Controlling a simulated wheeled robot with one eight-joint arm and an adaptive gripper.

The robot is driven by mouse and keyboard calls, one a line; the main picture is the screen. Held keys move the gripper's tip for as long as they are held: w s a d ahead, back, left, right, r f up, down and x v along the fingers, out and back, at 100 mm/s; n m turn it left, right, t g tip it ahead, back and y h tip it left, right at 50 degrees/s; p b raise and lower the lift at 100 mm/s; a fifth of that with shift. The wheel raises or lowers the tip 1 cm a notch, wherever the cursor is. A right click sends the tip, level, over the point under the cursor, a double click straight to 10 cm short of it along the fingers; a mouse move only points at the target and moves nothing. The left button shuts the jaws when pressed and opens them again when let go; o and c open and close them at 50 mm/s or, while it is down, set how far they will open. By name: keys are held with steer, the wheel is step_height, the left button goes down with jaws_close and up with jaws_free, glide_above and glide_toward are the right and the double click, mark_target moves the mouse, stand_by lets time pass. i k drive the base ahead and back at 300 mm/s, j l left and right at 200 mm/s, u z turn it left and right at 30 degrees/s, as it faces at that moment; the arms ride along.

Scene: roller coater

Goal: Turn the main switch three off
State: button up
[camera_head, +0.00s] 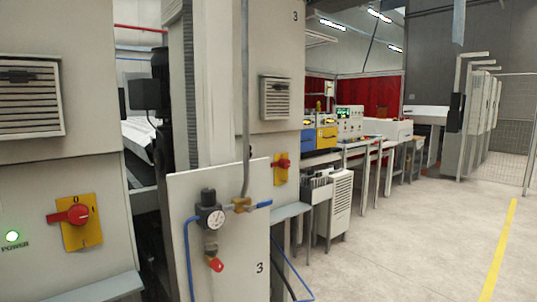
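A red rotary switch on a yellow plate (282,169) is on the grey cabinet (235,95) marked 3 at its top. Its handle looks roughly horizontal, but its marks are too small to read. A second, nearer red switch on a yellow plate (81,232) is on the left cabinet (60,185). My gripper is not in view.
A panel (240,230) marked 3 carries a pressure gauge (216,218), a red valve knob (216,264) and blue hoses, standing forward of the far switch. A ledge (290,211) juts out below that switch. Open floor (420,235) with a yellow line lies to the right.

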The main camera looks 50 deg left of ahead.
mark_target(284, 163)
steer(key=i+l+u, duration=0.8)
steer(key=u, duration=1.7)
